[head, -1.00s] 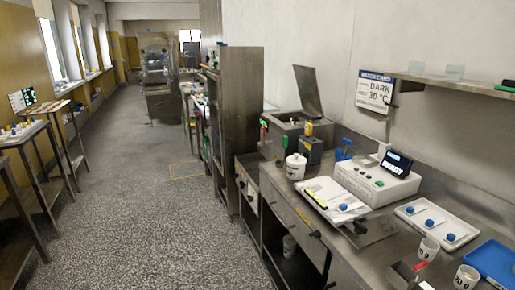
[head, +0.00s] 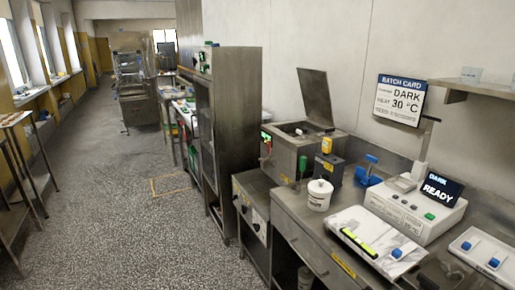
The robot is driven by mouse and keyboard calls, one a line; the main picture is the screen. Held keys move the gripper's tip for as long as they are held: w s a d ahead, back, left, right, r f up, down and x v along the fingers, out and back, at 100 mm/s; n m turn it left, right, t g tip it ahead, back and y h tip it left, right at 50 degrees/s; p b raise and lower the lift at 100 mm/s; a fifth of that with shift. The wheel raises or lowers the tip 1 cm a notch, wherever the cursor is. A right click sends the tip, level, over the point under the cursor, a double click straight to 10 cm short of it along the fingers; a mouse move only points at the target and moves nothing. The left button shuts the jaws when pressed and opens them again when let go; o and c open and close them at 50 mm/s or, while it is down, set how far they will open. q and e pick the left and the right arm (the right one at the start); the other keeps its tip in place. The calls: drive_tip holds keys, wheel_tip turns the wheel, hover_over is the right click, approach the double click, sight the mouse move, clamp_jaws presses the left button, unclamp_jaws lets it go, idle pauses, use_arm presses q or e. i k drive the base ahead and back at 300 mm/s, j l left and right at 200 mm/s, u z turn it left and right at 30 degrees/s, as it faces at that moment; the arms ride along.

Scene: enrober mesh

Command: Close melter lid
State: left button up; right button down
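The melter (head: 284,148) is a grey steel box at the far left end of the bench along the right wall. Its lid (head: 315,97) stands open, tilted up at the back right. The top opening shows dark, and what lies inside is too small to tell. A small green thing (head: 266,137) shows on its left front side. Neither of my grippers is in the head view.
A white lidded tub (head: 319,195) stands in front of the melter, beside a dark block with a yellow top (head: 327,145). A tall steel cabinet (head: 232,140) stands left of the melter. A white machine reading READY (head: 414,210) is farther right. The aisle floor (head: 120,220) is clear.

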sight(314, 83)
drive_tip(key=i+j, duration=0.3)
drive_tip(key=i+j+z, duration=0.15)
drive_tip(key=i+j, duration=0.2)
drive_tip(key=j, duration=0.15)
drive_tip(key=i+j, duration=0.15)
drive_tip(key=j, duration=0.2)
drive_tip(key=i+j, duration=0.2)
drive_tip(key=j, duration=0.15)
drive_tip(key=i+j, duration=0.15)
drive_tip(key=j, duration=0.15)
drive_tip(key=i+j+z, duration=0.1)
drive_tip(key=j, duration=0.25)
drive_tip(key=i, duration=0.05)
